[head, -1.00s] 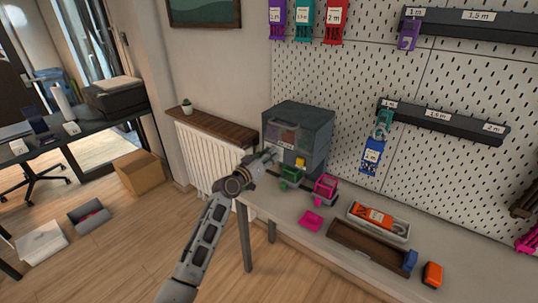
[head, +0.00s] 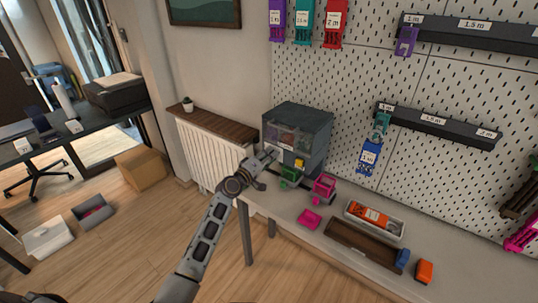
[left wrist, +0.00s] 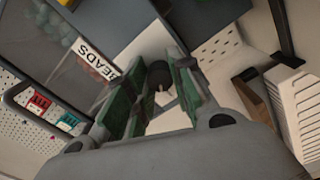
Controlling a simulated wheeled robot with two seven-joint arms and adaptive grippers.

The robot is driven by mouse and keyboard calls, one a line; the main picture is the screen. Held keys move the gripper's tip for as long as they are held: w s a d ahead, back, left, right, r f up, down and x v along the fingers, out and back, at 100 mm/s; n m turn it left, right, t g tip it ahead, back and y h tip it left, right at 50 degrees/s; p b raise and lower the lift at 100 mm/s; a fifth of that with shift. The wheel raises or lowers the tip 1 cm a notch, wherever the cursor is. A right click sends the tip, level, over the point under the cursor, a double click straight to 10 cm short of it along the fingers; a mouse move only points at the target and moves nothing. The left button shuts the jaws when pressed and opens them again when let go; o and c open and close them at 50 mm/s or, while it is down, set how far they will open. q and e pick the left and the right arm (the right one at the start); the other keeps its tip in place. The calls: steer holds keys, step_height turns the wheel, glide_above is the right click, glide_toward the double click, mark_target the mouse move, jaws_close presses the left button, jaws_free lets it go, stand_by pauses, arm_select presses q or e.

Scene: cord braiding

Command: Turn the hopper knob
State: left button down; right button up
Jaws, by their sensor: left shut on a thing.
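The hopper (head: 312,120) is a dark grey box with a clear front window, standing at the left end of the workbench. My left gripper (head: 271,157) reaches to the left part of its front face. In the left wrist view, a dark round knob (left wrist: 160,76) sits between the green-padded fingers, and my left gripper (left wrist: 152,92) is shut on it. A "BEADS" label (left wrist: 97,61) is beside the fingers. In the head view the knob is hidden by the gripper. My right gripper is not in view.
A green clamp-like piece (head: 290,175) and a pink one (head: 324,187) stand close in front of the hopper. The radiator (head: 208,153) is left.

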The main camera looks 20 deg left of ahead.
arm_select(q)
steer(key=shift+n, duration=0.5)
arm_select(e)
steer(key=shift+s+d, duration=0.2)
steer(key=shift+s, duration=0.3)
arm_select(q)
steer(key=shift+f, duration=0.1)
steer(key=c, duration=1.2)
jaws_free()
steer(key=v, duration=1.2)
